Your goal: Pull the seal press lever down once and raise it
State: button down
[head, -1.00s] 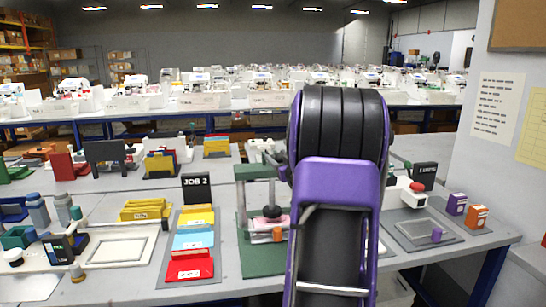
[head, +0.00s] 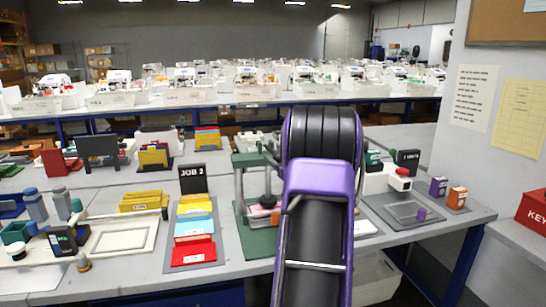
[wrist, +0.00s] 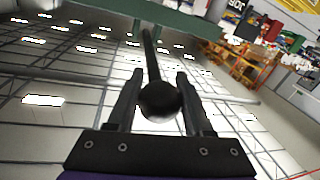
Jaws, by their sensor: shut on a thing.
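The seal press (head: 240,200) is a green frame on a green base, just left of my purple and black arm in the head view. Its dark plunger (head: 268,201) sits low, close over a pink piece on the base. In the wrist view the lever (wrist: 151,55) is a dark rod running from a green beam at the top to a round black knob (wrist: 160,101). My gripper (wrist: 161,90) has its two fingers on either side of this knob, shut on it. In the head view my arm hides the gripper and the knob.
A tray of coloured cards with a JOB 2 sign (head: 193,180) stands left of the press. A grey pad (head: 405,210) and a white stamp unit with a red knob (head: 400,179) are to the right. A red box (head: 533,212) is at the far right.

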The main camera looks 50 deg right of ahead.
jog(key=shift+a+f, duration=0.15)
jog(key=shift+f, duration=0.3)
dwell(0.5)
dwell(0.6)
jog(key=shift+c, duration=1.5)
grip_release()
jog(key=shift+w+r, duration=0.1)
jog(key=shift+r, duration=0.1)
jog(key=shift+s, duration=0.3)
jog(key=v, duration=1.7)
jog(key=shift+a, duration=0.1)
jog(key=shift+c, duration=0.3)
